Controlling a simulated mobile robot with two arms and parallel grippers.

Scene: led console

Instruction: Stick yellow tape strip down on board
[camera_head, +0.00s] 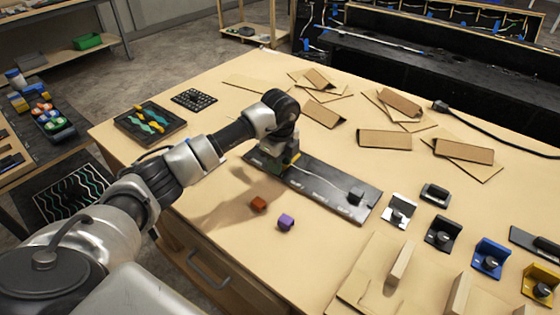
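The long dark board (325,188) lies on the wooden table, with small pale labels along its front edge and a thin pale line across it. A small black block (356,195) stands near its right end. My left gripper (276,160) points down over the board's left end, close to its surface. A small yellow patch (294,157) shows beside the gripper; I cannot tell if it is the tape strip. My arm hides the fingertips, so their opening does not show. My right gripper is out of view.
An orange-red cube (259,204) and a purple cube (286,222) lie in front of the board. White (399,210), black (443,232), blue (490,257) and yellow (541,283) brackets stand at right. Cardboard pieces (384,140) lie behind. A dark tray (150,124) sits at the far left.

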